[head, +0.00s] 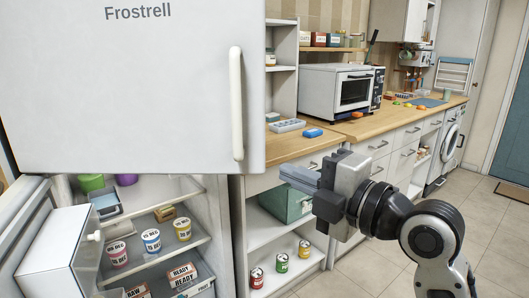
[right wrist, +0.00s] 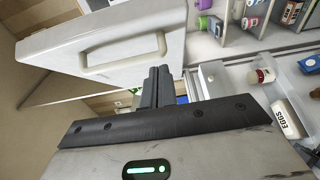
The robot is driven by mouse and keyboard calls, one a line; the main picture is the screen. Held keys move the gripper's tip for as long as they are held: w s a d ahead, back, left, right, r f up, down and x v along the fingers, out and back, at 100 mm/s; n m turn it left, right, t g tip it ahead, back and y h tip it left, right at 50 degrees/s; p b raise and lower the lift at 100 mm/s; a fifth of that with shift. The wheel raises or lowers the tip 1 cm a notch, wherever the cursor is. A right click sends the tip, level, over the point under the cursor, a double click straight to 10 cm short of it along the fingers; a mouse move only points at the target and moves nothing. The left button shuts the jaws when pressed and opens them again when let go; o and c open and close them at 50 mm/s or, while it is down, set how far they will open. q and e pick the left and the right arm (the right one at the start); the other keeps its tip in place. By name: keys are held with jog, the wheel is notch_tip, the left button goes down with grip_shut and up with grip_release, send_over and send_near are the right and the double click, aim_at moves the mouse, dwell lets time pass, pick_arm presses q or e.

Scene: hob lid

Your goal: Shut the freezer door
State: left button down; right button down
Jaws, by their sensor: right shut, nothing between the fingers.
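The white upper door marked "Frostrell" (head: 130,90), which I take for the freezer door, fills the upper left of the head view. It has a long vertical handle (head: 236,103) near its right edge. The door's right edge juts past the cabinet below; I cannot tell how far ajar it is. It also shows in the right wrist view (right wrist: 70,50). My right gripper (head: 298,177) is shut and empty, pointing left, below and right of the door's lower right corner. In the right wrist view, its fingertips (right wrist: 159,75) appear beside the door's edge. My left gripper is out of view.
The lower compartment is open, with tubs (head: 151,240) on its shelves. A white box with a knob (head: 60,250) juts out at lower left. A worktop (head: 340,128) and open shelving stand right.

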aim_at(248, 148)
jog(key=x, duration=0.3)
jog(key=w+d+p+x, duration=0.1)
jog(key=x, duration=0.2)
jog(key=p+x, duration=0.1)
jog(key=x, duration=0.2)
jog(key=shift+w+d, duration=0.2)
jog(key=shift+d, duration=0.15)
jog(key=shift+w, duration=0.5)
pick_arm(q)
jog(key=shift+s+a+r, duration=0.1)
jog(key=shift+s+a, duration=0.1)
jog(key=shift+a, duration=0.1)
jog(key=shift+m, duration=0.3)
